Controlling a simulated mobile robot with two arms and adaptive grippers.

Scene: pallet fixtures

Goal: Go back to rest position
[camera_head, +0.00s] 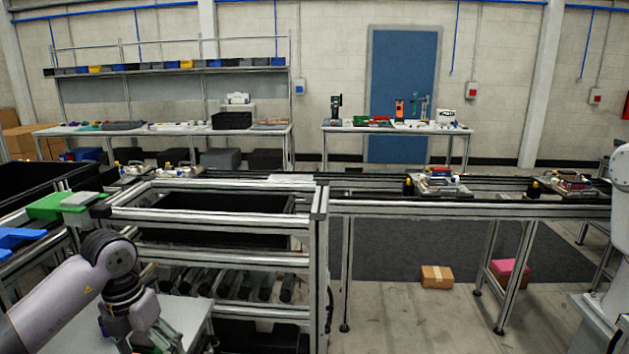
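My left gripper (155,340) is at the bottom left, low over a light grey surface (190,315). Its fingertips are cut off by the bottom edge, so I cannot tell whether it is open or holds anything. My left arm comes in from the lower left. Part of my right arm shows at the right edge; its gripper is not in view. Pallet fixtures with parts stand on the conveyor (480,205): one (438,183) at centre right and another (570,184) further right.
An aluminium rack (320,260) with black bins (215,228) stands close in front of my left arm. A green box (55,205) and a blue one (15,238) are at the left. A cardboard box (437,277) and a pink box (508,272) lie below the conveyor.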

